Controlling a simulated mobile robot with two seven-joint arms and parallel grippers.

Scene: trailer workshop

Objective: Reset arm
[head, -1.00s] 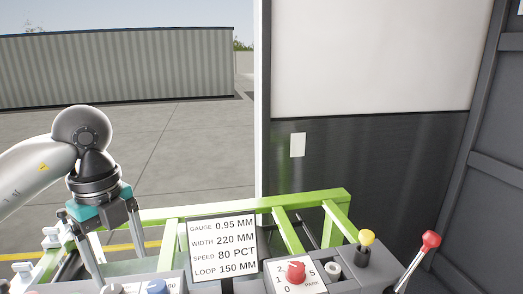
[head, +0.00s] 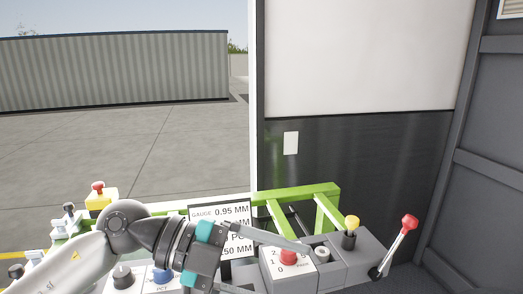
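My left gripper (head: 280,270) comes in from the left and points right across the control panel. Its two grey fingers stand well apart, one above the other in the picture, with nothing seen held between them. The upper finger passes in front of the selector block with the red knob (head: 289,257). The lower finger runs to the bottom edge of the picture. I cannot tell whether a finger touches the panel. My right gripper is not in view.
The settings sign (head: 234,213) is partly hidden by my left gripper. A yellow-knobbed lever (head: 351,224) and a red-knobbed lever (head: 409,223) stand at the right. A red stop button (head: 98,188) is at the left. A green frame (head: 300,194) runs behind the panel.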

